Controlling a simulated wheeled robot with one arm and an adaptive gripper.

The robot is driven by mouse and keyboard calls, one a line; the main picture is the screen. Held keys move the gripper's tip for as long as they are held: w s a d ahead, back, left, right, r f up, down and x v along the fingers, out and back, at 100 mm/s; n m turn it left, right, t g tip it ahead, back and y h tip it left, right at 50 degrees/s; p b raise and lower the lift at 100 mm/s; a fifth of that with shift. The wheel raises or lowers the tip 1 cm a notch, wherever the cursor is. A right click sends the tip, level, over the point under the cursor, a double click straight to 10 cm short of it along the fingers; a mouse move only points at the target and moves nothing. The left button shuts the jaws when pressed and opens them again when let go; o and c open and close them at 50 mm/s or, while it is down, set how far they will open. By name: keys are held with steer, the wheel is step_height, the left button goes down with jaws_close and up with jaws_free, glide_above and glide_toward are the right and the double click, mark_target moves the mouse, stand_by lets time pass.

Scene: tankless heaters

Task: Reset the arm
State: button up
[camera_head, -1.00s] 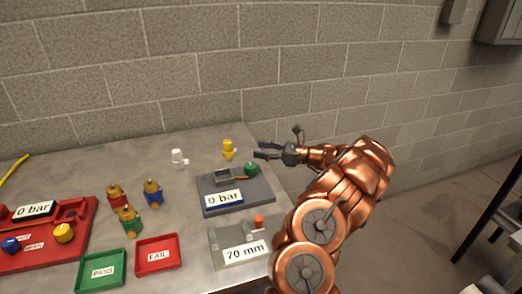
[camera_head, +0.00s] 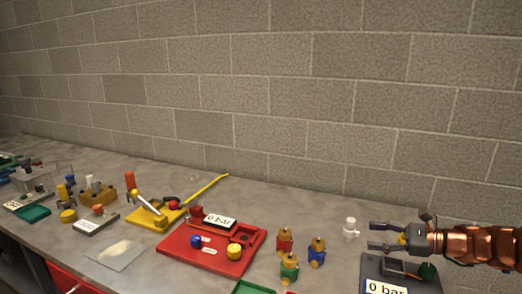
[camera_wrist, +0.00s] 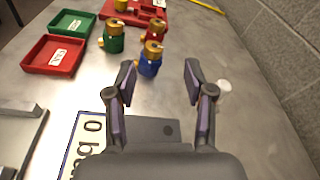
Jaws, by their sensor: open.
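My gripper (camera_head: 376,236) is at the right edge of the head view, with its fingers pointing left. It is open, and nothing is between its fingers in the wrist view (camera_wrist: 160,72). It hangs above the dark grey gauge block (camera_head: 440,285) with a "0 bar" label, near the white fitting (camera_head: 350,228). A yellow fitting (camera_head: 402,240) is partly hidden by my fingers. In the wrist view the blue valve (camera_wrist: 150,62) shows beyond the fingertips and the white fitting (camera_wrist: 223,87) to the right of them.
Red (camera_head: 284,240), green (camera_head: 289,267) and blue valves (camera_head: 317,250) stand beside the red fixture (camera_head: 212,258). A yellow fixture (camera_head: 152,216) and several small parts sit farther left. A block wall (camera_head: 250,90) runs behind the bench. The wrist view shows green (camera_wrist: 70,24) and red trays (camera_wrist: 47,55).

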steer(key=s+a+r+n+g+h+p, duration=0.1)
steer(key=s+a+n+g+h, duration=0.1)
steer(key=s+a+n+g, duration=0.55)
steer(key=s+a+r+n+g+h, duration=0.15)
steer(key=s+a+n, duration=0.25)
steer(key=s+a, duration=0.75)
steer(key=s+d+f+n+h+p, duration=0.1)
steer(key=s+n+h, duration=0.3)
steer(key=s, duration=0.5)
steer(key=s+d+f+n+h, duration=0.4)
steer(key=s+h, duration=0.2)
steer(key=s, duration=0.3)
steer(key=shift+s+f+p, duration=0.15)
steer(key=shift+s+p, duration=0.05)
steer(key=shift+p, duration=0.15)
